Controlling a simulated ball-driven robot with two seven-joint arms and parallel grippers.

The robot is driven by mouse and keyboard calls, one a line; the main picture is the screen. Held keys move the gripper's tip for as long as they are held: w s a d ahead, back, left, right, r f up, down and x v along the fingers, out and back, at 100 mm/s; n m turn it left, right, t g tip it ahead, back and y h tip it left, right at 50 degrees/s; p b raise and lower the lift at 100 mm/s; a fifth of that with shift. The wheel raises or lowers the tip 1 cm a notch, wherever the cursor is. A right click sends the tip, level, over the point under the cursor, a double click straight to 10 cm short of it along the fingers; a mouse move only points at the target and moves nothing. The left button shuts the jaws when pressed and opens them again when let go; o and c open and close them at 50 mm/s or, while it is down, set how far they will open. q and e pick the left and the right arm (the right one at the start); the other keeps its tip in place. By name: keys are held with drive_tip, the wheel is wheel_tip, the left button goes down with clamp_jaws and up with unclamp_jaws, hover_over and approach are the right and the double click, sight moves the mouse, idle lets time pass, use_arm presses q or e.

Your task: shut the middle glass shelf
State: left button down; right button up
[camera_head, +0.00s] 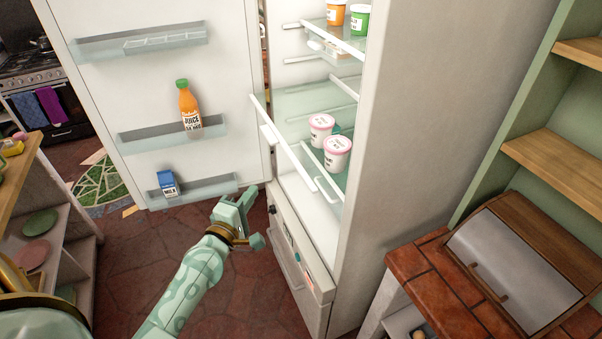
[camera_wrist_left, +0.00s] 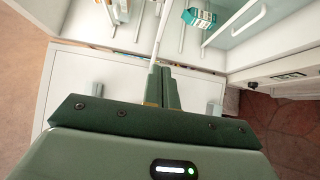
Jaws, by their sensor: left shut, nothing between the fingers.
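The fridge stands open. A glass shelf (camera_head: 292,104) at its middle height juts out past the cabinet's front, with a white front strip. Two pink-lidded tubs (camera_head: 337,153) are at this level; I cannot tell for sure which pane bears them. My left gripper (camera_head: 243,203) is shut and empty, in front of the fridge's lower part, below the shelf's front strip and apart from it. In the left wrist view its closed fingers (camera_wrist_left: 162,88) point toward white fridge parts. My right gripper is out of view.
The open fridge door (camera_head: 225,70) stands at left, its racks holding a juice bottle (camera_head: 189,108) and a milk carton (camera_head: 167,184). A drawer front (camera_head: 297,250) lies below. A bread box (camera_head: 520,265) sits on the right counter. Floor before the fridge is clear.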

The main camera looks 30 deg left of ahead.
sight(310, 156)
use_arm(q)
drive_tip(key=w+d, duration=0.1)
drive_tip(key=w, duration=1.1)
drive_tip(key=shift+w+d, duration=0.35)
drive_tip(key=w+d, duration=0.2)
drive_tip(key=w, duration=0.1)
drive_tip(key=w+d+b, duration=0.1)
drive_tip(key=w+d, duration=0.2)
drive_tip(key=shift+w+d+f, duration=0.1)
drive_tip(key=shift+w+d, duration=0.2)
drive_tip(key=shift+s, duration=0.1)
drive_tip(key=shift+a, duration=0.1)
drive_tip(key=shift+s, duration=0.1)
